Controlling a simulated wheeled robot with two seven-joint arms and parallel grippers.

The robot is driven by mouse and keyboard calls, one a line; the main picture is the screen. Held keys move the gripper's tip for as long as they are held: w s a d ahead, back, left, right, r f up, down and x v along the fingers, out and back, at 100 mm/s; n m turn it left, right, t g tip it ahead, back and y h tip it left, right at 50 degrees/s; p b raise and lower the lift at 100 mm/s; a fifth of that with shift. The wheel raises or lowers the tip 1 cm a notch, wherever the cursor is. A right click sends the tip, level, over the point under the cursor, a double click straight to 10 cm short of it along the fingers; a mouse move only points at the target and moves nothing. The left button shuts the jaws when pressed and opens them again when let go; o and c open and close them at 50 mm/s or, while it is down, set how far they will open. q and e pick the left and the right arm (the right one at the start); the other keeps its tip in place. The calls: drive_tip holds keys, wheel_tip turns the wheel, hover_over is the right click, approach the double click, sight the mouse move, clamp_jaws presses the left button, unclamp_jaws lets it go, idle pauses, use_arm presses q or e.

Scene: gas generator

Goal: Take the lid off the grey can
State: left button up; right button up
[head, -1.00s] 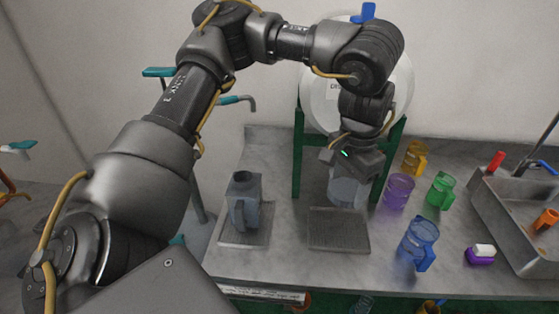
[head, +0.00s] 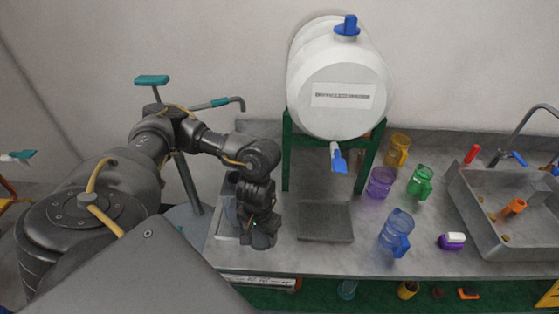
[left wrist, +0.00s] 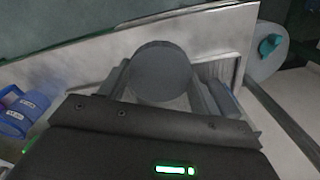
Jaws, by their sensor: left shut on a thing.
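The grey can (head: 232,184) stands on a metal tray at the left of the bench, mostly hidden behind my left arm in the head view. My left gripper (head: 259,242) is low beside it, pointing down. In the left wrist view, a grey piece with a flat round top (left wrist: 160,72) sits between the fingers of my left gripper (left wrist: 163,88), which are shut on it. I cannot tell whether this piece is the lid alone or the lidded top of the can. My right gripper is out of view.
A dark mat (head: 325,222) lies right of my gripper. A white tank (head: 335,75) with a blue tap stands behind on a green frame. Blue (head: 396,230), purple (head: 380,184), green (head: 420,182) and yellow (head: 397,150) mugs stand to the right. A sink (head: 500,215) is at far right.

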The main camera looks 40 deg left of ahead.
use_arm(q)
drive_tip(key=shift+s+a+f+n, duration=0.2)
drive_tip(key=shift+s+a, duration=0.1)
drive_tip(key=shift+s, duration=0.15)
drive_tip(key=shift+s+a+f+n, duration=0.15)
drive_tip(key=shift+s+a, duration=0.15)
drive_tip(key=shift+s, duration=0.15)
drive_tip(key=shift+w+f, duration=0.15)
drive_tip(key=shift+f, duration=0.1)
drive_tip(key=w+f+b, duration=0.2)
drive_tip(key=b, duration=0.2)
hover_over(280, 231)
wheel_tip(280, 231, down, 7)
drive_tip(key=shift+s+d+f+p, duration=0.1)
drive_tip(key=shift+s+p, duration=0.05)
drive_tip(key=shift+p, duration=0.25)
drive_tip(key=shift+f, duration=1.7)
